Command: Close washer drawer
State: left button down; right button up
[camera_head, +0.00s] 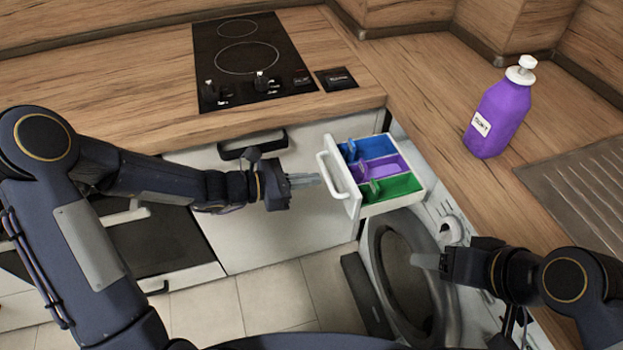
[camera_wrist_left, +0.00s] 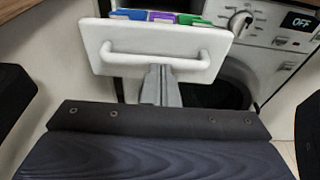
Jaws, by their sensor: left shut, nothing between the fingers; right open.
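The washer drawer (camera_head: 391,203) is pulled out of the washer (camera_head: 448,216), with blue, purple and green compartments. Its white front with a bar handle (camera_head: 327,182) faces left; it also shows in the left wrist view (camera_wrist_left: 157,68). My left gripper (camera_head: 318,180) is shut and empty, its fingertips at or just short of the drawer front near the handle; I cannot tell if they touch. In the left wrist view its fingers (camera_wrist_left: 160,85) point at the drawer front, below the handle. My right gripper (camera_head: 428,261) is open and empty, in front of the washer's round door opening.
A purple bottle (camera_head: 499,109) with a white cap stands on the wooden counter (camera_head: 419,86) above the washer. A black hob (camera_head: 250,62) lies in the counter at the back. White cabinets (camera_head: 273,214) stand behind my left arm. A ribbed metal drainer (camera_head: 584,190) is at right.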

pick_arm(q)
jog(key=shift+w+d+f, duration=0.1)
jog(key=shift+w+d, duration=0.05)
jog(key=shift+d, duration=0.3)
jog(key=shift+d, duration=0.1)
jog(key=b, duration=0.6)
send_near(387, 160)
jog(key=d, duration=0.7)
jog(key=shift+w+d+r, duration=0.15)
jog(key=shift+d+r, duration=0.05)
jog(key=shift+d, duration=0.45)
jog(key=shift+r, duration=0.15)
jog(key=shift+d+r, duration=0.1)
jog(key=shift+r, duration=0.05)
